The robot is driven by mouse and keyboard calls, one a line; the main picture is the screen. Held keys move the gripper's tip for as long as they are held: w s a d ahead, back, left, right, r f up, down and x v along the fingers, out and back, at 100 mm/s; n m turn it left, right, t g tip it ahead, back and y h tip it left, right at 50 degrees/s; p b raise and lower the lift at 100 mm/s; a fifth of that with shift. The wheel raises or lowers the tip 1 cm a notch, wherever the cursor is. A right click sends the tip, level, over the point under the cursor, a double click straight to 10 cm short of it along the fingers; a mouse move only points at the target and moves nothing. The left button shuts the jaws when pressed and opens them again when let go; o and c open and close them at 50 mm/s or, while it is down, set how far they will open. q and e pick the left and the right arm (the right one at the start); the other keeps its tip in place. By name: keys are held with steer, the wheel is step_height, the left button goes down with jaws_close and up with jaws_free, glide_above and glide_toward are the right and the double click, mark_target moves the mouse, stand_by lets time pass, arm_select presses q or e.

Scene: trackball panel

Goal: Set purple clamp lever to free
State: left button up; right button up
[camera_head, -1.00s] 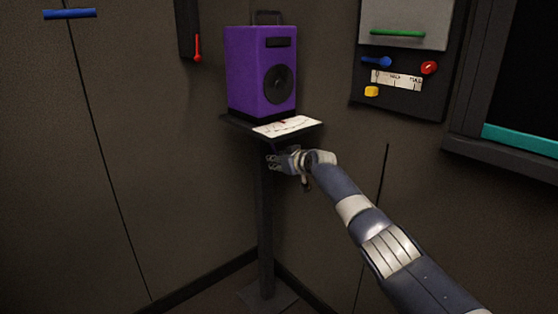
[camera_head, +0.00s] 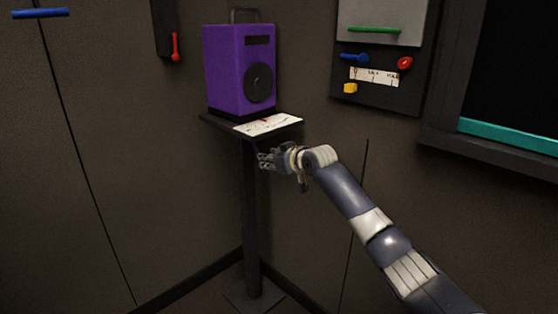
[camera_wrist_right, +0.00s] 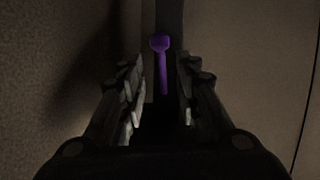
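The purple clamp lever (camera_wrist_right: 161,60) shows in the right wrist view, with a wide upper end and a thin stem pointing down. It lies ahead of my right gripper (camera_wrist_right: 160,100), roughly centred between its fingers. The fingers are apart with dark space between them; I see no contact with the lever. In the head view my right gripper (camera_head: 264,160) is beside the stand's post, just below the shelf. The lever cannot be made out clearly there. My left gripper is not in view.
The stand (camera_head: 250,210) carries a purple speaker (camera_head: 235,65) and a white scale card (camera_head: 268,125) on its shelf. A wall panel (camera_head: 378,85) with blue, red and yellow controls is at the right. A red lever (camera_head: 176,47) hangs at the upper left.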

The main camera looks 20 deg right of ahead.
steer(key=shift+v, duration=2.25)
steer(key=shift+d+f, duration=0.1)
